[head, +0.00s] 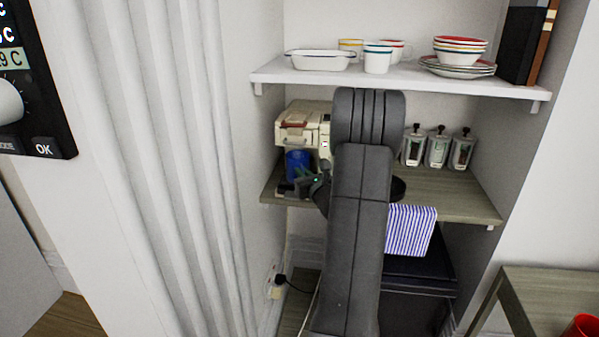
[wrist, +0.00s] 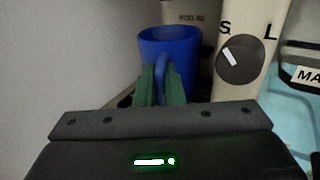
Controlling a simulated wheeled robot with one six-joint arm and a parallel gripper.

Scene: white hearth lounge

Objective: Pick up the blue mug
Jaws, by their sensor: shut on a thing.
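The blue mug (head: 297,162) stands at the left end of the wooden shelf, by a cream coffee machine (head: 300,122). In the wrist view the blue mug (wrist: 168,46) is upright with its handle towards me. My gripper (wrist: 161,82) has its green fingers on both sides of the handle and is shut on it. In the head view my gripper (head: 312,181) is at the mug's lower right, partly hidden by my arm. The mug's base is hidden in the wrist view, and I cannot tell whether it touches what is below.
The coffee machine's dial (wrist: 241,57) is close on the mug's right. The upper white shelf (head: 400,80) holds dishes, cups and bowls. Several canisters (head: 437,149) stand further right on the wooden shelf (head: 455,195). A striped cloth (head: 410,230) hangs below. A wall is close on the left.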

